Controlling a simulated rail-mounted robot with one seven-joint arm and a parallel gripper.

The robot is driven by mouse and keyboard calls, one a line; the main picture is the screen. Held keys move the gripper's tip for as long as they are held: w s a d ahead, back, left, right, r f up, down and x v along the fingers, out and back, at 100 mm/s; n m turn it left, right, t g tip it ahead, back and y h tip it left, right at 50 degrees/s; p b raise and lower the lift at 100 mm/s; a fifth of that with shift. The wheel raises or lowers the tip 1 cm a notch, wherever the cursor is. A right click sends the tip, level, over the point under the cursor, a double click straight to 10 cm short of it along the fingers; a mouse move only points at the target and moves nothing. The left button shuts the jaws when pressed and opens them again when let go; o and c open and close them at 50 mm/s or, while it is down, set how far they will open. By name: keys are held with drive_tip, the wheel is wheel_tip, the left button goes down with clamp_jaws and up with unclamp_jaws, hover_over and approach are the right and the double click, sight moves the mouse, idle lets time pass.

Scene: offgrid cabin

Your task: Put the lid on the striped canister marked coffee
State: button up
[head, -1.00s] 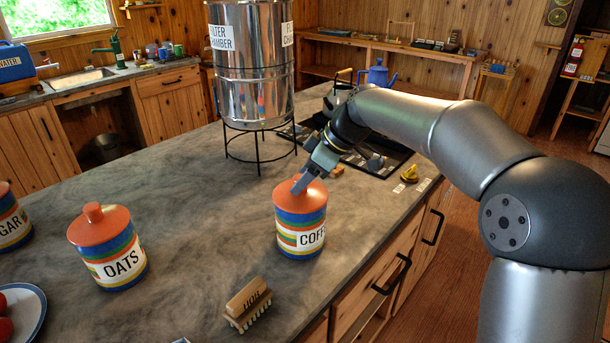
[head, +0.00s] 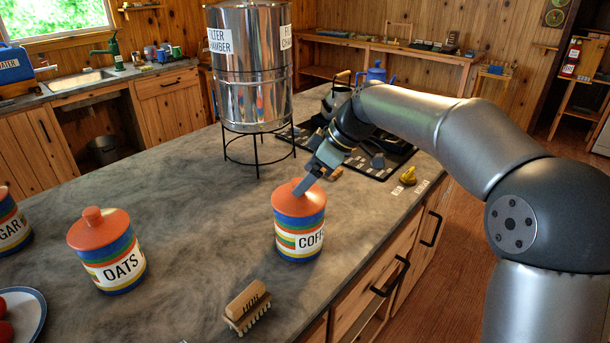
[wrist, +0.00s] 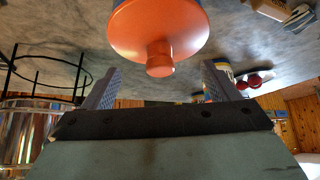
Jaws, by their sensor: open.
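The striped coffee canister (head: 298,240) stands upright on the counter, its label partly turned right. An orange lid (head: 285,203) sits on its top, looking level. In the wrist view the orange lid (wrist: 150,25) and its round knob (wrist: 160,58) lie centred ahead of my gripper. My gripper (head: 302,186) is open, its fingers pointing down at the lid. In the wrist view the fingers of my gripper (wrist: 160,66) show apart, one on each side of the knob, with no visible contact. In the head view the gripper hides the knob.
A lidded oats canister (head: 107,255) and a sugar canister (head: 10,225) stand to the left. A wooden brush (head: 247,306) lies in front. A steel filter chamber (head: 250,70) on a wire stand rises behind. Counter between oats and coffee is clear.

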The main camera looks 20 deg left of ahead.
drive_tip(key=p+v, duration=0.1)
drive_tip(key=v, duration=0.4)
drive_tip(key=shift+p, duration=0.4)
drive_tip(key=s+d+f+m+h, duration=0.2)
drive_tip(key=s+d+f+m, duration=0.3)
drive_tip(key=s+d, duration=0.4)
drive_tip(key=s+d+f+m+h, duration=0.2)
drive_tip(key=s+d+f+m, duration=0.4)
drive_tip(key=s+d, duration=0.3)
drive_tip(key=s+d+f+m+h, duration=0.3)
drive_tip(key=s+d+f+m, duration=0.2)
drive_tip(key=s+d+m, duration=0.2)
drive_tip(key=s+d, duration=0.2)
drive_tip(key=s, duration=0.1)
drive_tip(key=shift+s+d+t, duration=0.3)
drive_tip(key=shift+d+t, duration=0.05)
drive_tip(key=shift+t, duration=0.05)
drive_tip(key=shift+a+f, duration=0.1)
drive_tip(key=shift+f, duration=0.05)
